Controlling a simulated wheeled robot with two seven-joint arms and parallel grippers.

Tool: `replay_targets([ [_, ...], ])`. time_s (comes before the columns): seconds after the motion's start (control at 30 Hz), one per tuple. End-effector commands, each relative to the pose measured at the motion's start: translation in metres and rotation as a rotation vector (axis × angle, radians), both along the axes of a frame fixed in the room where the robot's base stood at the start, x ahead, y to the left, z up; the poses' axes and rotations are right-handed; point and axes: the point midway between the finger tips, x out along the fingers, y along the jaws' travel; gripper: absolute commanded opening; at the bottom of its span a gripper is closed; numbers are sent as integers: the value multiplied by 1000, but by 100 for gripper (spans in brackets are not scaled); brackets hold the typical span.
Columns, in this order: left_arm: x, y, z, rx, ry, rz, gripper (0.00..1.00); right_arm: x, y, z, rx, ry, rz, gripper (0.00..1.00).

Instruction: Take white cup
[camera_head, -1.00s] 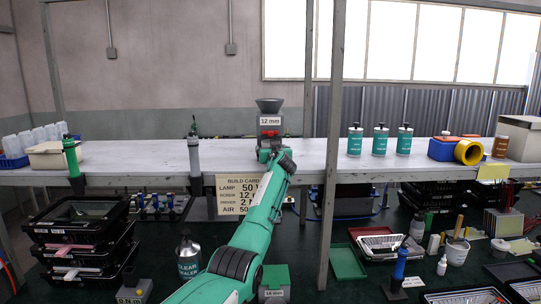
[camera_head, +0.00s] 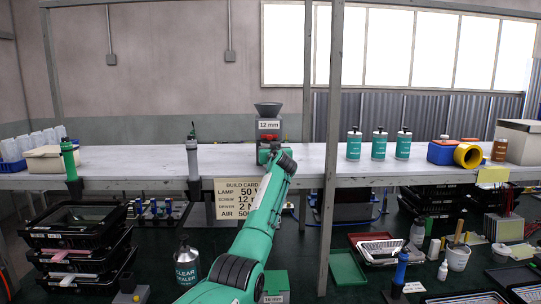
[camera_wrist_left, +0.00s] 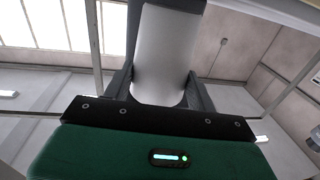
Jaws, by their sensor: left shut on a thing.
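In the left wrist view a pale white cylinder, which looks like the white cup (camera_wrist_left: 165,58), stands between the two dark fingers of my left gripper (camera_wrist_left: 158,88). The fingers touch its sides, and a dark part covers its top end. In the head view my green left arm reaches from the bottom centre to the shelf, in front of the dispenser marked 12 mm (camera_head: 268,125). The arm's end hides the fingers and the cup there. More white cups (camera_head: 36,143) stand at the far left of the shelf. My right gripper is not in view.
The shelf (camera_head: 130,160) has clear stretches on both sides of the dispenser. A grey post (camera_head: 331,150) rises right of my arm. Green-labelled bottles (camera_head: 379,145) stand beyond it. Stacked black trays (camera_head: 75,222) and a sealer bottle (camera_head: 187,268) are below the shelf.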

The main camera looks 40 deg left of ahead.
Motion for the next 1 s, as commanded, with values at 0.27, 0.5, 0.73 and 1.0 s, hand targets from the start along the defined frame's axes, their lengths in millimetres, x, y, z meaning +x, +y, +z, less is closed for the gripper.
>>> replay_targets([
  [0.27, -20, -21, -2, -1, -2, -1, 32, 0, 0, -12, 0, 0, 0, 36],
  [0.5, -41, -44, -2, -1, -4, -3, 32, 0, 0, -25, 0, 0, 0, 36],
  [0.73, -69, -73, -4, -2, -4, -3, 32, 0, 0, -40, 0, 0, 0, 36],
  [1.0, -101, -108, -2, -1, -1, -3, 32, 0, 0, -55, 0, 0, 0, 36],
])
